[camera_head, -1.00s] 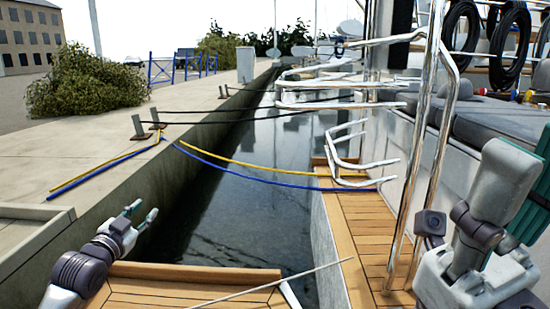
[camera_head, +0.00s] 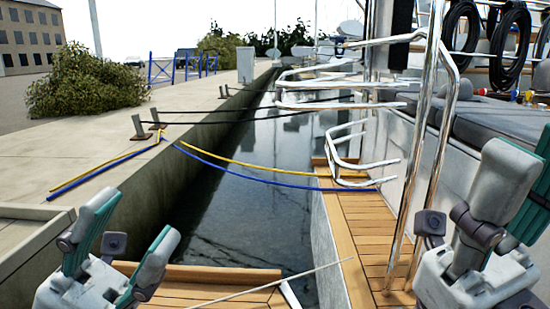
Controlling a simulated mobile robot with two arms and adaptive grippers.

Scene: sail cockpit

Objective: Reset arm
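My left gripper (camera_head: 138,218) is at the lower left, over the dock edge and the teak deck. Its two grey fingers with teal pads point up and stand well apart, with nothing between them. My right gripper (camera_head: 525,160) is at the lower right, partly cut off by the picture edge. One grey finger and some teal show there; whether its fingers are apart is not clear. No held object shows in it.
Chrome rails (camera_head: 418,150) stand just left of my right gripper. Blue line (camera_head: 240,172) and yellow line (camera_head: 250,160) cross the dark water (camera_head: 235,205) from the stone quay (camera_head: 95,145). A thin stick (camera_head: 270,283) lies low across the deck (camera_head: 375,225). Grey cushions (camera_head: 495,118) lie at right.

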